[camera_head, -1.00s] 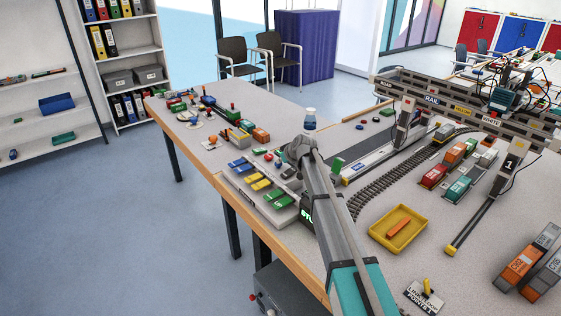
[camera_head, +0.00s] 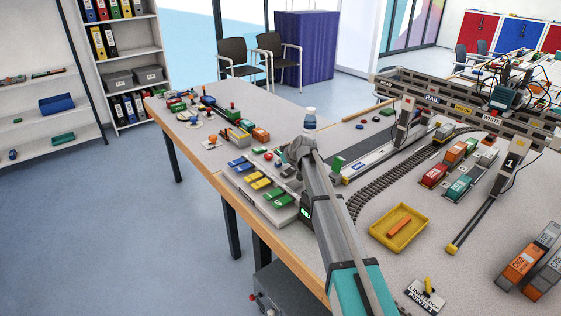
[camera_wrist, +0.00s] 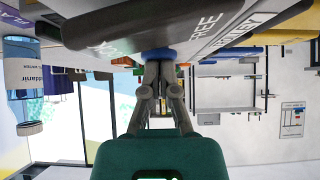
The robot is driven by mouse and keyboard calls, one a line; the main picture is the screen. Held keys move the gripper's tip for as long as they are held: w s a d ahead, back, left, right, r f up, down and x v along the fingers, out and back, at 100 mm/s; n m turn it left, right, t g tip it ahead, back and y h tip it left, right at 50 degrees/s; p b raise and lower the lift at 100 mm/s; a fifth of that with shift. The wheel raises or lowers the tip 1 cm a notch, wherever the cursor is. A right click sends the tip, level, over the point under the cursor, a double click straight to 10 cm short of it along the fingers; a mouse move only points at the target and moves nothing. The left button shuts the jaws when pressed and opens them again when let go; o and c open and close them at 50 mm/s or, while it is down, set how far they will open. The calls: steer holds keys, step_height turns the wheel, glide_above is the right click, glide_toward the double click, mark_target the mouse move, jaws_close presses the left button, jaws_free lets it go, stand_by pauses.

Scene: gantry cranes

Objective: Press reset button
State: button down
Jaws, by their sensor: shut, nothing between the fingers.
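The control panel (camera_head: 236,182) with rows of blue, yellow and green switches lies on the table, left of my arm. It hangs upside down across the top of the wrist view (camera_wrist: 215,27), with the words FREE and BUSY on it. My gripper (camera_wrist: 158,62) is shut and empty, its fingertips at a round blue piece (camera_wrist: 158,53) under the panel's dark edge. I cannot tell whether they touch it, or read a reset label. In the head view my arm hides the gripper and the panel's right part. Small red buttons (camera_head: 268,156) show near my wrist.
A curved track (camera_head: 375,188), a yellow tray (camera_head: 376,229) and a gantry (camera_head: 455,100) are to the right. Toy vehicles (camera_head: 245,128) stand at the table's far left.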

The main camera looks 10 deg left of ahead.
steer(key=shift+d+r+p, duration=0.1)
steer(key=shift+r+p, duration=1.9)
steer(key=shift+r, duration=0.05)
steer(key=p+v, duration=0.6)
steer(key=v, duration=0.3)
steer(key=shift+s+d+r+p, duration=0.2)
steer(key=shift+s+d+p, duration=0.05)
steer(key=shift+p, duration=0.1)
